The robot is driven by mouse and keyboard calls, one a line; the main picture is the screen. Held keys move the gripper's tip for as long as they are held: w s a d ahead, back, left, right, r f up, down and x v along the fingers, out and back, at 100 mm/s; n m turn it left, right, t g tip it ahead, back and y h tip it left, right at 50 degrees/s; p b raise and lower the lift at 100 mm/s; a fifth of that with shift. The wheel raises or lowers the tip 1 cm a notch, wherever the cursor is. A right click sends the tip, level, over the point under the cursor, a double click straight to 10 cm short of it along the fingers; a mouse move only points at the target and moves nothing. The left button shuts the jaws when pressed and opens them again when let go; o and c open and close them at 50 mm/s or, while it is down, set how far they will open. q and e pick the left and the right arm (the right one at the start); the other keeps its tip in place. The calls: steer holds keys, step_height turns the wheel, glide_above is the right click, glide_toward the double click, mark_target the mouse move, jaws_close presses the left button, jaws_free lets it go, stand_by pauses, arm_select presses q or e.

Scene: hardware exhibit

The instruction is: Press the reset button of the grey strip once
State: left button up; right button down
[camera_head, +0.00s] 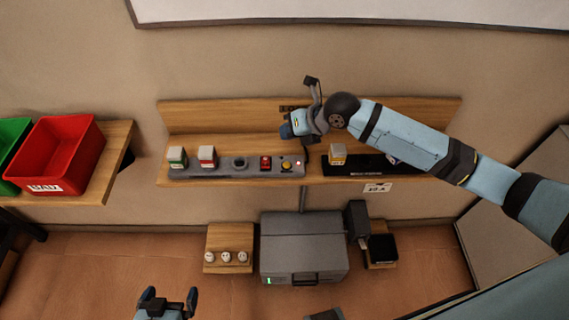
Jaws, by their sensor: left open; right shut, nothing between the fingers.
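The grey strip (220,172) lies along the front of the wooden wall shelf. It carries a green-and-white plug (177,156), a red-and-white plug (207,156), an empty round socket (239,163), a red switch (265,162) and a yellow round button (286,165) near its right end. No label on the button is readable. My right gripper (287,131) is shut and empty, and in the picture its tip shows just above the yellow button, apart from it. My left gripper (168,299) is open and empty at the bottom edge, well away from the strip.
A grey box (302,245) sits below the shelf, beside a small board (229,262) with white knobs. Red (75,145) and green bins stand on a left shelf.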

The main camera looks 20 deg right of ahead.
steer(key=shift+d, duration=0.1)
steer(key=shift+f, duration=0.15)
steer(key=b, duration=0.6)
glide_above(288, 163)
step_height(288, 163, down, 8)
steer(key=shift+r, duration=0.1)
steer(key=shift+f, duration=0.4)
stand_by(1.5)
